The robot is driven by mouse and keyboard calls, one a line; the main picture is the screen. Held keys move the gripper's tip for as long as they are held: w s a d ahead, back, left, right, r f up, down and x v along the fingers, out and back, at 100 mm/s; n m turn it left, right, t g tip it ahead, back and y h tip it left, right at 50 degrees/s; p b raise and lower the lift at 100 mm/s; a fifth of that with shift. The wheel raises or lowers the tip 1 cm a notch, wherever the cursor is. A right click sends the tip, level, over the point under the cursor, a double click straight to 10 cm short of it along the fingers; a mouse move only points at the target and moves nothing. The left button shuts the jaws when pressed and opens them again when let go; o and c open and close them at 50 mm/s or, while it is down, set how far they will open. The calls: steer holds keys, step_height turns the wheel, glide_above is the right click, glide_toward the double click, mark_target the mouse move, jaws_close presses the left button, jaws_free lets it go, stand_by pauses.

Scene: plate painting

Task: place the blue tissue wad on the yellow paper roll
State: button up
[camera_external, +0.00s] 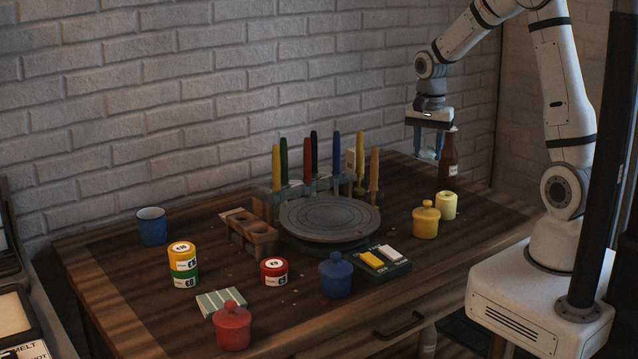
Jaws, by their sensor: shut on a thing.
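My gripper (428,155) points down and is shut on the blue tissue wad (427,155), a small pale blue lump between the fingertips. It is held in the air above the back right of the table. The yellow paper roll (447,206) stands upright near the right edge of the table, below and slightly right of my gripper. There is a clear gap between the wad and the roll. The wad is small and partly hidden by the fingers.
A brown bottle (448,165) stands behind the roll, close to my gripper. A yellow lidded pot (426,220) stands just left of the roll. A round turntable (330,217) and a row of upright coloured tools (308,160) fill the middle. A blue pot (336,277) stands in front.

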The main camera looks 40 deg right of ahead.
steer(key=s+d+m, duration=0.1)
steer(key=s+d, duration=0.2)
steer(key=d, duration=0.2)
glide_above(447, 196)
steer(key=shift+m, duration=0.3)
step_height(447, 196, down, 5)
steer(key=shift+w+d, duration=0.1)
steer(key=shift+f, duration=2.35)
steer(key=shift+f, duration=0.1)
steer(key=o, duration=0.9)
